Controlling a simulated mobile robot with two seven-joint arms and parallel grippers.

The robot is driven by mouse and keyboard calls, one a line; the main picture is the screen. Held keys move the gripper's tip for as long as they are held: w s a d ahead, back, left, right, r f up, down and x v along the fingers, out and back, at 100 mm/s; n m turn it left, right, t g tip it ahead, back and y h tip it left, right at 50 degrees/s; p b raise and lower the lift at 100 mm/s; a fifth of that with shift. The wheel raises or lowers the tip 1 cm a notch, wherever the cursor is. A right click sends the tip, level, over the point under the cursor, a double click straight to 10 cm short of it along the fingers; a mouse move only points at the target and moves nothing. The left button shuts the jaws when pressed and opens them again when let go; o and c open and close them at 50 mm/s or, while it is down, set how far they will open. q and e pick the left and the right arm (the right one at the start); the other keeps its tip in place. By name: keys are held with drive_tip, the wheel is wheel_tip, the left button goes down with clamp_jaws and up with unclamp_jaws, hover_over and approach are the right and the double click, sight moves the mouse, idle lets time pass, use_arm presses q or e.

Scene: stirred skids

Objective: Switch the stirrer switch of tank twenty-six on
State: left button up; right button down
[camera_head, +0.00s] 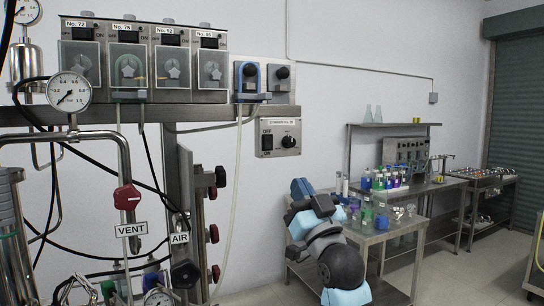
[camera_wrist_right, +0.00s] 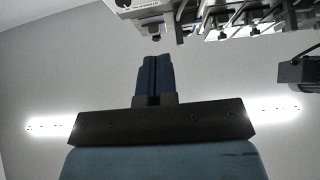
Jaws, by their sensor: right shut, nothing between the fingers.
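A grey stirrer box (camera_head: 279,138) is on the wall below the pumps. My left gripper is not in view.
Numbered pump units (camera_head: 143,65) stand on a metal shelf above left, with a pale hose (camera_head: 235,190) hanging down. A steel frame with black and red knobs (camera_head: 215,235) is left of my right arm. A steel bench (camera_head: 375,232) with bottles stands behind it.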

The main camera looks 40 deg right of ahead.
sight(269, 146)
drive_tip(key=p+x, duration=0.1)
drive_tip(key=x, duration=0.3)
drive_tip(key=w+f+x, duration=0.1)
drive_tip(key=x, duration=0.3)
drive_tip(key=p+x, duration=0.1)
drive_tip(key=x, duration=0.3)
drive_tip(key=shift+w+d+f+p, duration=0.2)
drive_tip(key=shift+w+f+p, duration=0.1)
drive_tip(key=shift+f+p, duration=0.05)
drive_tip(key=shift+w+d+f, duration=0.1)
drive_tip(key=shift+w+d, duration=0.05)
drive_tip(key=shift+w, duration=0.3)
drive_tip(key=shift+w+d+f, duration=0.1)
drive_tip(key=shift+w, duration=0.3)
drive_tip(key=shift+s, duration=0.15)
